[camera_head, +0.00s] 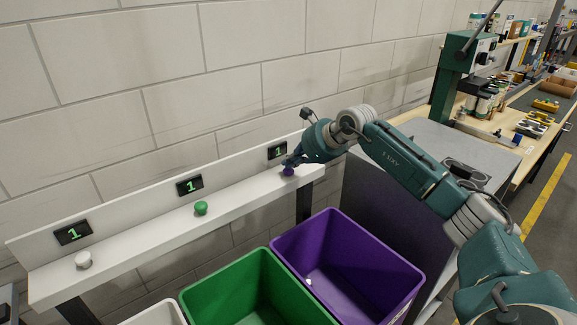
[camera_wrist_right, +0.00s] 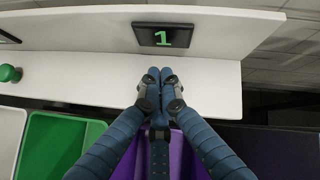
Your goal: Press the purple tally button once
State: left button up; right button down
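The purple tally button (camera_head: 288,171) is at the right end of the white shelf (camera_head: 150,238). My right gripper (camera_head: 291,160) is right above it, and its fingertips look to touch or nearly touch the button. In the right wrist view, the fingers of the right gripper (camera_wrist_right: 160,78) are together and empty, and they hide the button. The display (camera_head: 278,151) behind the purple button reads 1; it also shows in the right wrist view (camera_wrist_right: 164,37). My left gripper is not in view.
A green button (camera_head: 201,208) and a white button (camera_head: 83,259) stand on the same shelf, each with a display reading 1. Below are a green bin (camera_head: 255,275), a purple bin (camera_head: 350,255) and a white bin (camera_head: 158,314). A workbench with a green press (camera_head: 455,75) is at right.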

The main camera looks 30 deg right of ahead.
aim_at(291, 170)
jog(key=shift+r+p, duration=0.8)
jog(key=shift+r, duration=0.4)
jog(key=shift+r, duration=0.1)
notch_tip(291, 170, up, 5)
jog(key=p, duration=0.3)
dwell(0.5)
